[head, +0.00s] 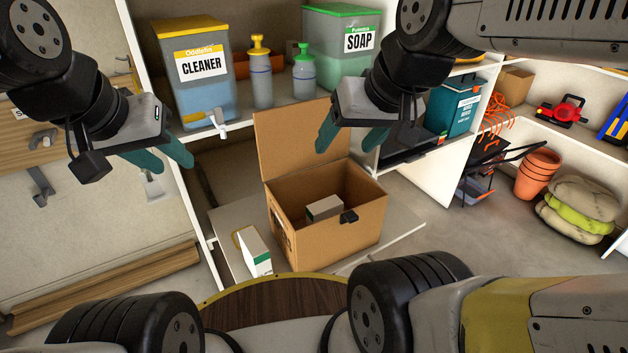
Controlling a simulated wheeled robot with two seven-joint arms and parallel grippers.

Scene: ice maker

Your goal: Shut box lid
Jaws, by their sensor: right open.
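A small white carton (322,208) lies inside the box. My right gripper (343,149) is open and empty, over the upper right part of the lid, hiding some of it; I cannot tell whether it touches. My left gripper (173,167) is open and empty, left of the lid and apart from it.
A cleaner container (203,98), spray bottles and a soap container (342,75) stand on the shelf above. A white and green carton (254,250) stands left of the box. Pots (537,172) and stacked cushion-like things (580,210) are at right. Floor right of the box is clear.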

